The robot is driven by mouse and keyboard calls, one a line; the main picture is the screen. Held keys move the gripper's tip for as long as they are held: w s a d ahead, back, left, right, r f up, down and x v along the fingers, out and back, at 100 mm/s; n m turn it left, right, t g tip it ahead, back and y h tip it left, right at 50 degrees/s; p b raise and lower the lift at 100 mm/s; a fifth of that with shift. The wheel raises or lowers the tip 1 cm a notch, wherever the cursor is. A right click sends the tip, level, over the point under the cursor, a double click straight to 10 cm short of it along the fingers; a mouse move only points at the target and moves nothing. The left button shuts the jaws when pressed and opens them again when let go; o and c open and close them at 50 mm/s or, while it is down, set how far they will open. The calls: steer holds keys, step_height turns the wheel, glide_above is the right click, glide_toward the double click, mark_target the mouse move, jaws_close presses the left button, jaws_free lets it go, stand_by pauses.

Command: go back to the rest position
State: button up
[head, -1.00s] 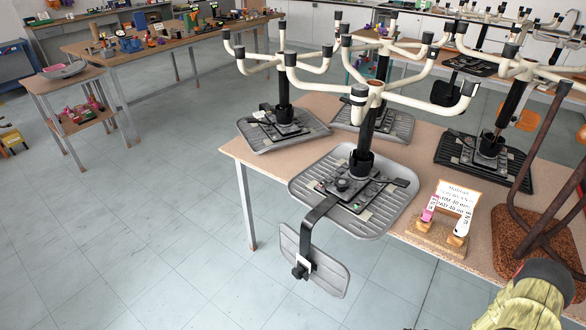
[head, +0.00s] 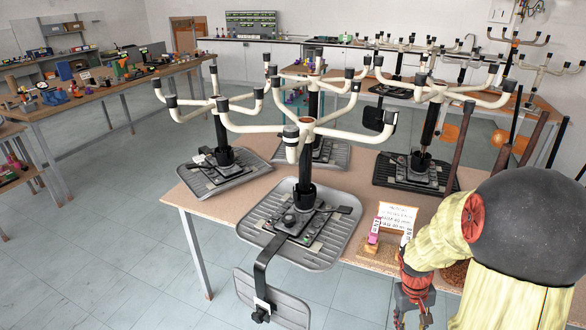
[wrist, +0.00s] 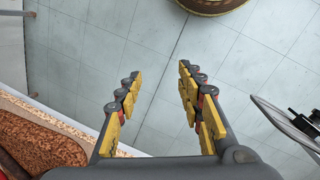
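My gripper (wrist: 158,74) is open in the wrist view. Its two yellow-padded fingers stand apart with only tiled floor seen between them. In the head view my gripper (head: 413,308) is at the bottom edge, partly cut off, below my yellow-sleeved arm. It is near the front edge of the table (head: 185,205), in front of the small wooden stand with a white card (head: 397,216). I cannot tell the exact gap to the table there.
Upturned chairs with grey seats (head: 298,252) and white-armed bases stand on the table. A dark chair seat (head: 415,172) is further back. Brown cork (wrist: 40,140) lies left of the gripper in the wrist view. Open floor (head: 90,270) is at the left.

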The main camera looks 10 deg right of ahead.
steer(key=s+a+r+n+t+y+p, duration=0.1)
steer(key=s+a+r+t, duration=0.2)
steer(key=a+r, duration=0.9)
steer(key=s+a+r+n+t+p, duration=0.1)
steer(key=s+a+r+t, duration=0.2)
steer(key=a+r, duration=0.9)
step_height(320, 180, up, 5)
steer(key=shift+s+a+t+y, duration=0.15)
steer(key=shift+s+t+y, duration=0.1)
steer(key=shift+t+y, duration=0.2)
